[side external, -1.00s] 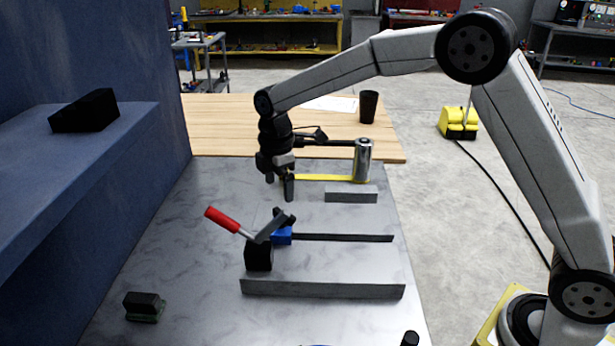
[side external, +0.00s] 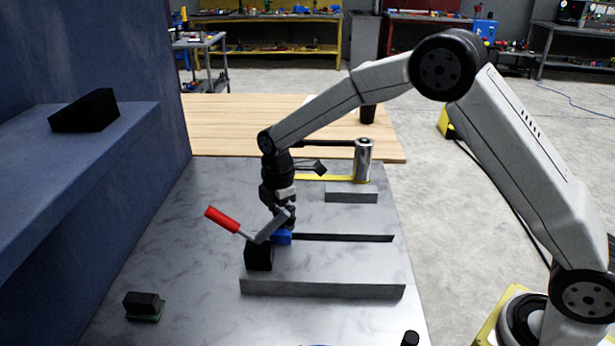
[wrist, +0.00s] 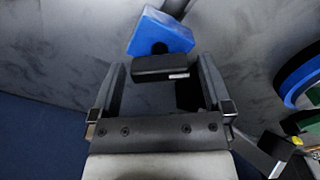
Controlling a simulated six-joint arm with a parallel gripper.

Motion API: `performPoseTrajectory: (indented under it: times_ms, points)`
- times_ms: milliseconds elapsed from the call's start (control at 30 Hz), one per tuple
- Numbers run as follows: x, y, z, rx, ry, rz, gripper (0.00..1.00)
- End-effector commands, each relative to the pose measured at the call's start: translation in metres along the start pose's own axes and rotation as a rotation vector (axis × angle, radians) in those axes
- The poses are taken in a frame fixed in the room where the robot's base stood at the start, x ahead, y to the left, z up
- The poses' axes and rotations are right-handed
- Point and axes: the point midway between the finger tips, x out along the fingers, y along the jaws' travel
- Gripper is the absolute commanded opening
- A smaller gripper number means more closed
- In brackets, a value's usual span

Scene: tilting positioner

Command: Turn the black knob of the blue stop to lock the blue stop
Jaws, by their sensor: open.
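The blue stop (side external: 282,238) sits on the dark rail (side external: 345,238) on the grey metal table. In the wrist view, the blue stop (wrist: 163,33) is at the top, with its black knob (wrist: 160,68) just below it. The knob is a dark bar lying crosswise between my two finger ends, with a small gap on each side. My gripper (wrist: 162,74) is open and empty, pointing down. In the side view my gripper (side external: 287,217) is right above the blue stop; its fingertips and the knob are partly hidden by the clamp's arm.
A toggle clamp with a red handle (side external: 222,219) and black base (side external: 258,256) stands close in front of my gripper. A long grey bar (side external: 322,289), a grey block (side external: 351,195) and a metal cylinder (side external: 363,160) are nearby.

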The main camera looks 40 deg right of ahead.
Motion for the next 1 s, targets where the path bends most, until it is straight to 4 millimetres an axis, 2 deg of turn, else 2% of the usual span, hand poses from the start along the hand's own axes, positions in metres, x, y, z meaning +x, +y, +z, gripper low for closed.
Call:
performPoseTrajectory:
  times_ms: [133, 167, 400, 733, 1000]
  points:
    - [-0.0001, 0.0, 0.0, 0.0, 0.0, 0.0, 1.0]
    - [-0.0001, 0.0, 0.0, 0.0, 0.0, 0.0, 0.94]
    - [-0.0004, 0.0001, 0.0, 0.0, 0.0, 0.0, 0.17]
    - [-0.0007, 0.0002, -0.0001, 0.034, 0.0, 0.0, 0.17]
    - [-0.0009, 0.0004, -0.0001, 0.165, 0.001, 0.001, 0.17]
